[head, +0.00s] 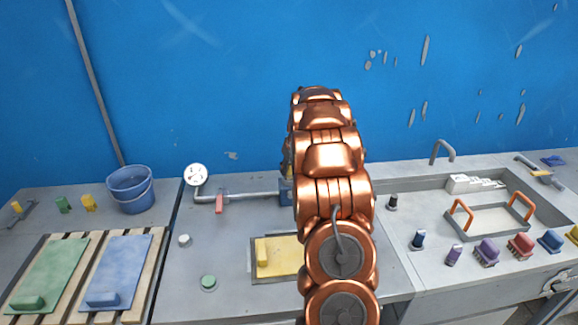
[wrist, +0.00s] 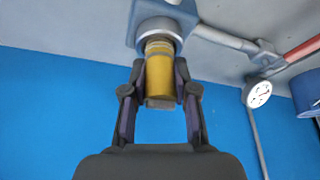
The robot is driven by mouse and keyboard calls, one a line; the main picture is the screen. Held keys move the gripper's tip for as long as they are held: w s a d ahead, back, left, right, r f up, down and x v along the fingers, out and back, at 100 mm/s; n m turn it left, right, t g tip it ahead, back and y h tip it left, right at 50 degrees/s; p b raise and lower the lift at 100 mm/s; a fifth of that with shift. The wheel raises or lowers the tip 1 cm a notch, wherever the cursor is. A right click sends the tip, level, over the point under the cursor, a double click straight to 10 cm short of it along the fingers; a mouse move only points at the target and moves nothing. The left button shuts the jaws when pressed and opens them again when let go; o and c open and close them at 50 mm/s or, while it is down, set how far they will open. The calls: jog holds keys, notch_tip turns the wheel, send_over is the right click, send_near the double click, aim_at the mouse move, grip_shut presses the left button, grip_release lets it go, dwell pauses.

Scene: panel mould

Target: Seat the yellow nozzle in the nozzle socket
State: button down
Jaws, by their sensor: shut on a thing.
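In the wrist view the yellow nozzle (wrist: 160,78) is between the two dark fingers of my gripper (wrist: 161,88), which is shut on it. The nozzle's grey-banded end meets the round metal ring of the nozzle socket (wrist: 159,30) on a blue block. The two look in line; how deep the nozzle sits inside the ring cannot be told. In the head view my copper arm hides the gripper and most of the nozzle. The blue block (head: 286,191) shows just left of the arm, at the end of a grey pipe.
The pipe (head: 245,195) carries a red-handled valve (head: 219,203) and a round gauge (head: 196,175). A yellow panel in a tray (head: 254,275) lies in front. A blue bucket (head: 130,189) and racked panels stand left. A sink holding a tray (head: 448,224) and several coloured brushes are right.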

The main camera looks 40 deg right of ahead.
jog(key=shift+f, duration=0.15)
jog(key=c, duration=0.9)
grip_release()
jog(key=b+v, duration=0.4)
jog(key=v, duration=0.8)
jog(key=s+a+g+y, duration=0.1)
jog(key=s+a, duration=0.2)
jog(key=a, duration=0.7)
jog(key=s+a+n+g, duration=0.1)
jog(key=s+a, duration=0.3)
jog(key=a, duration=0.5)
jog(key=s+a+g+y, duration=0.1)
jog(key=s+a, duration=0.2)
jog(key=a, duration=0.7)
jog(key=s+a+f+g, duration=0.1)
jog(key=s+a, duration=0.3)
jog(key=s, duration=0.4)
jog(key=s+a+f+n+g, duration=0.1)
jog(key=s+a+f, duration=0.3)
jog(key=s, duration=0.4)
jog(key=s+a+f+n+g, duration=0.1)
jog(key=s+a+f, duration=0.1)
jog(key=s+a, duration=0.3)
jog(key=s, duration=0.3)
jog(key=shift+s+a+f+h, duration=0.25)
jog(key=shift+a+f+h, duration=0.15)
